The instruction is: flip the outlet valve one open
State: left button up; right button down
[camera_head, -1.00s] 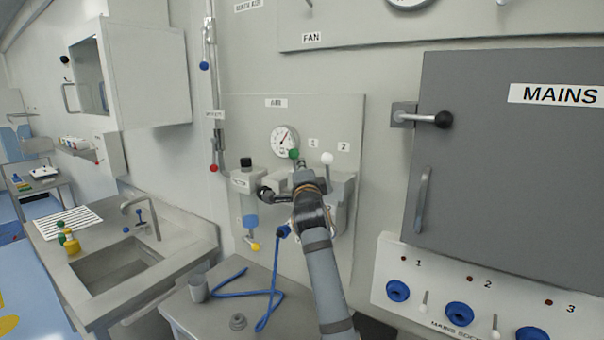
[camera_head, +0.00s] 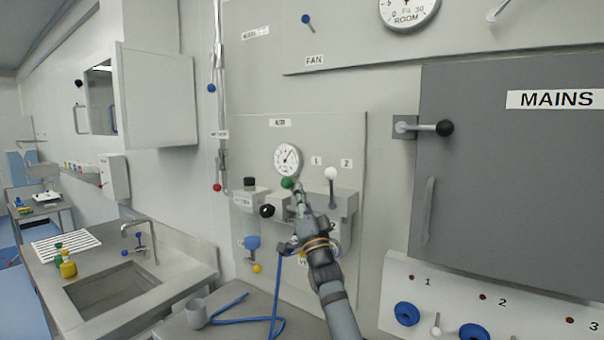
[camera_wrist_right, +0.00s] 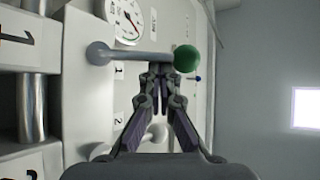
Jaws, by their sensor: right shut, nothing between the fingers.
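The green-knobbed lever (camera_head: 287,183) is on the valve block below the gauge, left of the label 1; I take it for outlet valve one. In the wrist view, its bar runs from a round pivot to the green ball (camera_wrist_right: 186,58). My right gripper (camera_head: 297,188) is shut and empty, with its fingertips close against the lever. In the wrist view, the fingertips (camera_wrist_right: 160,76) lie just under the bar, near the ball; contact is unclear. The white-knobbed lever (camera_head: 331,173) stands upright by label 2. My left gripper is not in view.
The gauge (camera_head: 287,160) is just above the green knob. A black knob (camera_head: 267,211) and a regulator with a blue part (camera_head: 252,242) lie left. A blue hose (camera_head: 276,300) hangs below. The grey mains cabinet (camera_head: 470,190) is right, its black-tipped handle (camera_head: 444,128) sticking out.

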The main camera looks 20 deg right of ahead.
aim_at(291, 190)
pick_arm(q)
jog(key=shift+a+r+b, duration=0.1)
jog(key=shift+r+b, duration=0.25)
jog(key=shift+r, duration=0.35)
pick_arm(e)
jog(key=f+n+y, duration=0.2)
jog(key=n, duration=0.1)
jog(key=a+f+n+y, duration=0.1)
jog(key=shift+s+t+y, duration=0.3)
jog(key=shift+s+y, duration=0.1)
jog(key=shift+f+y, duration=0.1)
jog(key=shift+y, duration=0.2)
